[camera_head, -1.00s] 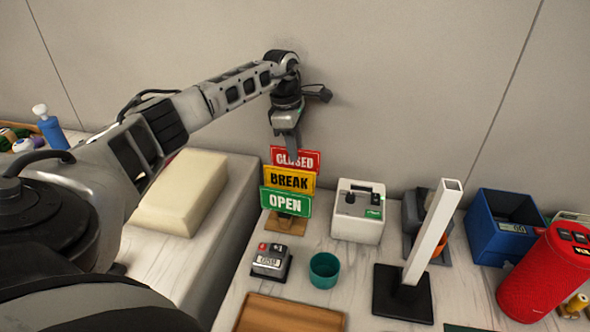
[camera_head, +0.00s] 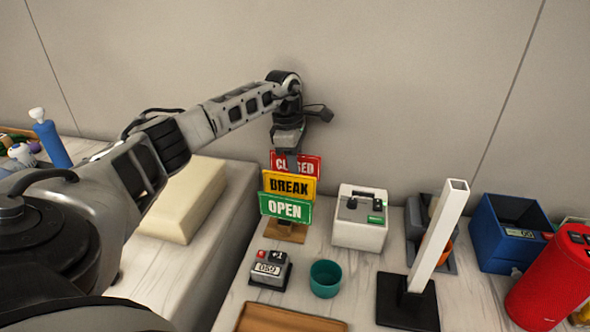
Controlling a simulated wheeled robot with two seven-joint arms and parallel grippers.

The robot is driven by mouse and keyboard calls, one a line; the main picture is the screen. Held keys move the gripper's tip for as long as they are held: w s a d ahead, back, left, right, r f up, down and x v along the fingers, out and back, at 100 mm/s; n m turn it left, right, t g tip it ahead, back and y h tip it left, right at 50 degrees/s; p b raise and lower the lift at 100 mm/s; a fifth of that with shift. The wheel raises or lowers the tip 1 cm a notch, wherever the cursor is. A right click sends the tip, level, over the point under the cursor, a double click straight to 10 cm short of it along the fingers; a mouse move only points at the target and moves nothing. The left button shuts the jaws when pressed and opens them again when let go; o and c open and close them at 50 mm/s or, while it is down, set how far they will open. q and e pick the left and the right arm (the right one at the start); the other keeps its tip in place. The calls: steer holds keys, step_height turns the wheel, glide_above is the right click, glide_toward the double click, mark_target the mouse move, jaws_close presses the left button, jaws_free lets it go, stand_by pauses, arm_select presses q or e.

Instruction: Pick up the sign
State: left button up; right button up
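Three signs stand one behind another in a wooden holder (camera_head: 286,232) on the table near the wall. The green OPEN sign (camera_head: 285,208) is in front, the yellow BREAK sign (camera_head: 289,185) in the middle, and the red CLOSED sign (camera_head: 308,165) at the back. My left gripper (camera_head: 291,160) points down from above at the top of the red sign, overlapping its upper edge in the picture. I cannot tell whether its fingers are open or shut, or whether they touch the sign. My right gripper is not in view.
A white box (camera_head: 360,220) stands right of the signs. In front are a small counter device (camera_head: 270,270), a teal cup (camera_head: 326,279) and a wooden tray (camera_head: 290,320). A white post (camera_head: 438,238), a blue bin (camera_head: 490,250) and a red cylinder (camera_head: 553,285) stand to the right.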

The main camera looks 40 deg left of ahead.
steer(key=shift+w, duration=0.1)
arm_select(q)
jaws_close()
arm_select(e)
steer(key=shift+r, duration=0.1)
arm_select(q)
steer(key=shift+r, duration=0.45)
step_height(320, 180, up, 7)
steer(key=p, duration=0.6)
steer(key=d+p, duration=0.1)
steer(key=d, duration=1.7)
steer(key=shift+f, duration=0.2)
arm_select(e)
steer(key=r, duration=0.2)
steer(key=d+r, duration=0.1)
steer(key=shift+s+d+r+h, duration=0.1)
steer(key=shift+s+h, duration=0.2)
